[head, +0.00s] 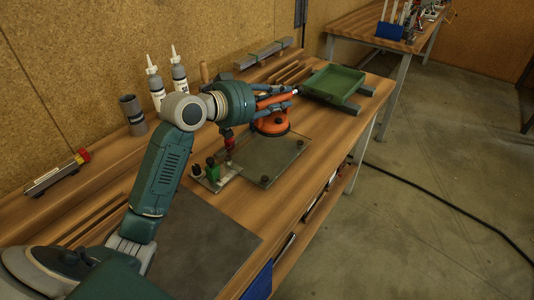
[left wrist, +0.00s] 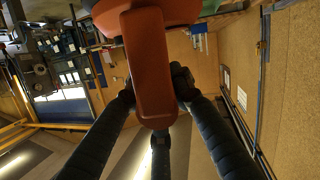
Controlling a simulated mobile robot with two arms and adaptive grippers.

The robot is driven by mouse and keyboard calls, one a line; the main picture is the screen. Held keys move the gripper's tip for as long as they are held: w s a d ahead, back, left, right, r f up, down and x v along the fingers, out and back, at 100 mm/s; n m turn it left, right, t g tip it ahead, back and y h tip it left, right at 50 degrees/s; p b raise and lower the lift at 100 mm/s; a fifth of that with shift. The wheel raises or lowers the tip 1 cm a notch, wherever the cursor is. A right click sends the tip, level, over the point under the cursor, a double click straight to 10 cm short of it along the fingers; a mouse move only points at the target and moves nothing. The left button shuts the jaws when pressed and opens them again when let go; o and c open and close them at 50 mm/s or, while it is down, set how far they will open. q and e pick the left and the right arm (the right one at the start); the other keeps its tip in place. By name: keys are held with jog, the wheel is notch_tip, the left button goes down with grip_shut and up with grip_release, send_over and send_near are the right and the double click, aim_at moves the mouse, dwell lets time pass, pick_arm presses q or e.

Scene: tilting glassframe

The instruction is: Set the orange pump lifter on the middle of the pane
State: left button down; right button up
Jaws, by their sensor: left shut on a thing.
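The orange pump lifter (head: 271,124) has a round base and an orange handle. My left gripper (head: 287,97) is shut on the handle; the handle (left wrist: 150,65) fills the middle of the left wrist view between the dark fingers. The lifter shows at the far edge of the flat, greyish glass pane (head: 270,164) on the bench. I cannot tell whether its base touches the pane or hangs above it. My right gripper is not in view.
A small plate with a green clamp (head: 213,170) and a red part (head: 228,139) sits left of the pane. A green tray (head: 334,84) stands beyond it. Two white-capped bottles (head: 179,77) stand by the wall. A dark mat (head: 195,245) lies in front.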

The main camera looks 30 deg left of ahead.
pick_arm(q)
jog(key=w+a+r+n+t+y, duration=0.1)
jog(key=w+a+r+n+y, duration=0.1)
jog(key=w+a+r+y, duration=0.25)
jog(key=shift+n+h, duration=0.4)
jog(key=shift+h, duration=0.05)
jog(key=f, duration=1.8)
jog(key=shift+a, duration=0.35)
jog(key=c, duration=1.5)
grip_release()
jog(key=shift+f, duration=0.1)
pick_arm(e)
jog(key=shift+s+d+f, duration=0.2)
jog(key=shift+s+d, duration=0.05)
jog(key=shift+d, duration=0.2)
pick_arm(q)
jog(key=shift+s, duration=0.1)
jog(key=shift+s+a, duration=0.1)
jog(key=shift+s, duration=0.3)
jog(key=v, duration=0.5)
jog(key=b+v, duration=0.1)
jog(key=v, duration=0.5)
jog(key=shift+r, duration=0.25)
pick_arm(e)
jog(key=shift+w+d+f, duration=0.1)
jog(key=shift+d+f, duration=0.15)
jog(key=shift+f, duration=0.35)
